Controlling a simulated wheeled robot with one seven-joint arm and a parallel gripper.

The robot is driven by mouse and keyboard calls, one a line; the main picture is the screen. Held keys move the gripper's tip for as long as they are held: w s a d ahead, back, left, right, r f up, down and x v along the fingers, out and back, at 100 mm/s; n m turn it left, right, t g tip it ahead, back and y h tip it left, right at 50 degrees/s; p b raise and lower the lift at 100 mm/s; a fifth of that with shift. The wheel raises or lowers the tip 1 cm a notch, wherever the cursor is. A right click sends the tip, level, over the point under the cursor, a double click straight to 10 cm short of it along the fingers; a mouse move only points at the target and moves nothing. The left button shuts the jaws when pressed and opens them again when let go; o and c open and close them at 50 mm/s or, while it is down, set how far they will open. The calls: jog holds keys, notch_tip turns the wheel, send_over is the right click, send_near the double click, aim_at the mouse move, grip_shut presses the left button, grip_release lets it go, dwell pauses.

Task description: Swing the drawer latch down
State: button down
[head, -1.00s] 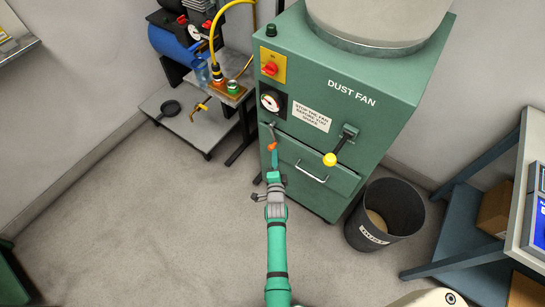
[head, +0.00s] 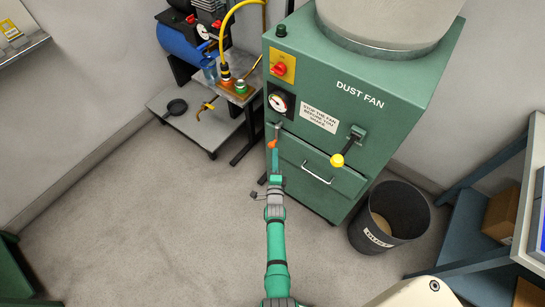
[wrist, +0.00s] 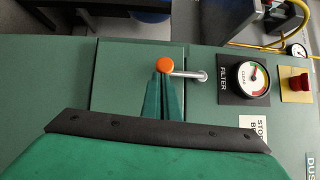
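The drawer latch is a short metal rod with an orange knob (head: 272,144) on the front of the green dust fan cabinet. It hangs down from its pivot, tilted slightly left. In the wrist view its orange knob (wrist: 165,63) and rod show clearly, with the knob right at the fingertips. My gripper (head: 273,151) is at the knob. In the wrist view the gripper (wrist: 162,78) has its two green fingers close together and looks shut. The knob partly covers the tips, so I cannot tell whether they pinch it or only touch it.
The drawer with a pale handle (head: 316,172) is right of my gripper. A yellow-knobbed lever (head: 338,160) sticks out further right. The filter gauge (head: 279,101) is above the latch. A dark bin (head: 389,217) stands right of the cabinet. Floor to the left is clear.

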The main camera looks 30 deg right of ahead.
jog(key=shift+w+a, duration=0.1)
jog(key=shift+w, duration=0.05)
dwell(0.4)
jog(key=s+d+f+v, duration=0.1)
jog(key=d+v, duration=0.1)
jog(key=v, duration=1.1)
jog(key=shift+s+d, duration=0.15)
jog(key=shift+d, duration=0.2)
